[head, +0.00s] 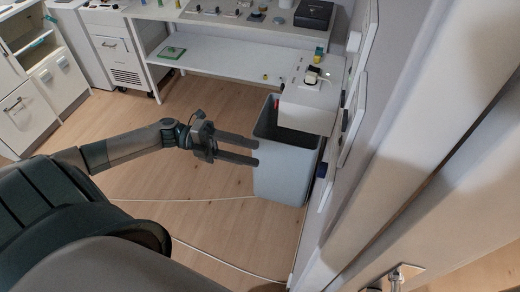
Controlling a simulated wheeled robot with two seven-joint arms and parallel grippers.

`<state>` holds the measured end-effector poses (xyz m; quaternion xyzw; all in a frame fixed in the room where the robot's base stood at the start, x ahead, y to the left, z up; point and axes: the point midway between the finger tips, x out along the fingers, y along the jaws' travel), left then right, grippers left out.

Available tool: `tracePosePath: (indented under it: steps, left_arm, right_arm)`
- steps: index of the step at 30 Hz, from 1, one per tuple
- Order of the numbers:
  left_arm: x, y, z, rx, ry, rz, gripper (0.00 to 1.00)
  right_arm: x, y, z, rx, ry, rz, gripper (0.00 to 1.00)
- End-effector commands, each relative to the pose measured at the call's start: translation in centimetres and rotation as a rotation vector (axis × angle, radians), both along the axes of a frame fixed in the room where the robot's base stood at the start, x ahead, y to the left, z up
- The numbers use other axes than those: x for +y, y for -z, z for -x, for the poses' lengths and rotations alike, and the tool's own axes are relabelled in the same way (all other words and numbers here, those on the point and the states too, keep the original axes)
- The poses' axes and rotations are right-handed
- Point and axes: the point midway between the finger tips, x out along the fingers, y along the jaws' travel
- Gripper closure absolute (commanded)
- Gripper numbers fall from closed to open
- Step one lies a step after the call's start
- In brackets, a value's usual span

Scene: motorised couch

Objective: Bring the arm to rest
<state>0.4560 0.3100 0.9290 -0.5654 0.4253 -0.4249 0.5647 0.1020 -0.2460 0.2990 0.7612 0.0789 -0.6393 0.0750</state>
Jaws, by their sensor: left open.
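My left arm comes in from the left and reaches across the middle of the head view. Its gripper (254,151) is open and empty, with its two dark fingers apart and pointing right. The fingertips overlap the left edge of the grey bin (284,178) in the picture; I cannot tell whether they touch it. My right gripper is not in view. No couch shows in the view.
A white wall unit (312,95) with a plug and cable sits above the bin. A white shelf table (240,45) with small items stands at the back. White cabinets (40,85) are at left. A door frame (400,150) fills the right. Wooden floor (200,215) is clear apart from a thin cable.

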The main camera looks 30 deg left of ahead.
Motion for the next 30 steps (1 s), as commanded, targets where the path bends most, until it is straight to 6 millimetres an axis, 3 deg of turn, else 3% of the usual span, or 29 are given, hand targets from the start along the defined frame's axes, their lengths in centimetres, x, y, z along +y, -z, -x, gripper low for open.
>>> tracePosePath:
  steps: [3, 7, 23, 26, 30]
  left_arm:
    - [0.5, 0.0, 0.1, -0.001, 0.000, -0.001, 0.49]
    - [0.7, -0.1, 0.2, -0.001, 0.000, 0.000, 0.49]
    - [0.6, 0.0, 0.1, 0.002, -0.004, 0.002, 0.49]
    - [0.9, 0.5, -0.5, 0.019, -0.037, 0.012, 0.49]
    - [2.1, 2.7, -2.6, 0.092, -0.166, 0.052, 0.49]
  right_arm:
    - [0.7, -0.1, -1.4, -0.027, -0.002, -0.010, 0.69]
    - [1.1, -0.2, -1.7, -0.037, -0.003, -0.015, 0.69]
    - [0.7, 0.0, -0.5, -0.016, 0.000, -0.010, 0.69]
    - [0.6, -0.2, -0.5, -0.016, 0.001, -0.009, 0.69]
    - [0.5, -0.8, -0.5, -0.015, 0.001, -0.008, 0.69]
